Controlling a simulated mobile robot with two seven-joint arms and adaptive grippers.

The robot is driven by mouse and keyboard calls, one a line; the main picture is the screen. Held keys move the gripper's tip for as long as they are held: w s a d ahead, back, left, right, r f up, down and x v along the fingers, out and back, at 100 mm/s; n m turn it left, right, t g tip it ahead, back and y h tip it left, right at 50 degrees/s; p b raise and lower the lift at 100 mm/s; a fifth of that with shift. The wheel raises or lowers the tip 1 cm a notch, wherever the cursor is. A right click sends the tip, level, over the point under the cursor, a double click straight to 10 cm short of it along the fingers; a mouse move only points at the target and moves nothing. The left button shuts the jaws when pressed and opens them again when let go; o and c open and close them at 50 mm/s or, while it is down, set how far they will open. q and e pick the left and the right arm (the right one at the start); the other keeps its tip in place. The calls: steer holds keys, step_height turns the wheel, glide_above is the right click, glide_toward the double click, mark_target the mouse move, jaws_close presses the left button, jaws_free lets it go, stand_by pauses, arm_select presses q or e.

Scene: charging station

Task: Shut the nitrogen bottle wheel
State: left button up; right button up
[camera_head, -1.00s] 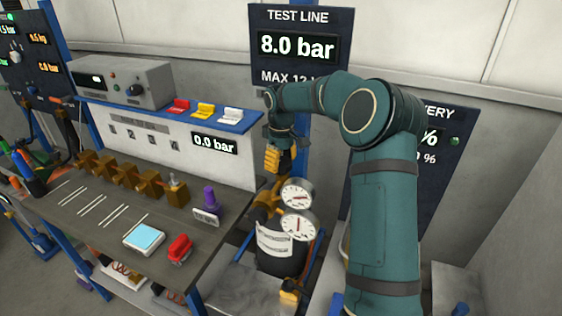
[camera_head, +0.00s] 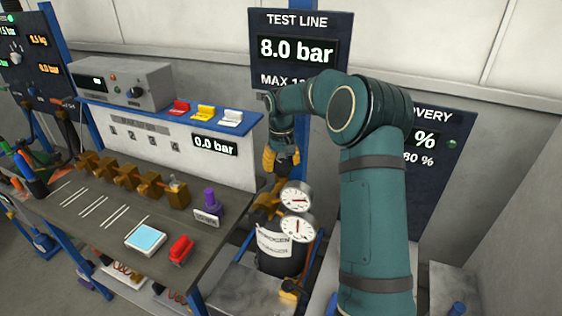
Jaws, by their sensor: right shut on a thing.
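The nitrogen bottle (camera_head: 283,266) is dark, with a white label, and stands to the right of the bench's end. Two round white gauges (camera_head: 297,197) sit near its top, beside brass-coloured fittings. My right gripper (camera_head: 280,168) points down over the top of the bottle, with its yellow fingers shut on the bottle's wheel. The fingers hide the wheel, so its turn cannot be seen. My left gripper is not in view.
The dark bench (camera_head: 120,215) at left carries brass valves, a purple-topped item, a pale blue-screened device (camera_head: 145,236) and a red item (camera_head: 181,249). The test line board (camera_head: 300,48) behind reads 8.0 bar. A grey wall stands behind the bottle.

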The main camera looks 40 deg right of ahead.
mark_target(283, 163)
steer(key=m, duration=0.3)
steer(key=m+p, duration=0.1)
steer(key=m, duration=0.2)
steer(key=shift+d+r+m+p, duration=0.15)
steer(key=shift+m+p, duration=0.15)
steer(key=shift+s+d+m+p, duration=0.15)
steer(key=shift+m+p, duration=0.6)
steer(key=shift+m, duration=2.15)
steer(key=o, duration=1.2)
step_height(283, 163, up, 12)
steer(key=shift+s+f, duration=0.1)
steer(key=shift+f, duration=0.1)
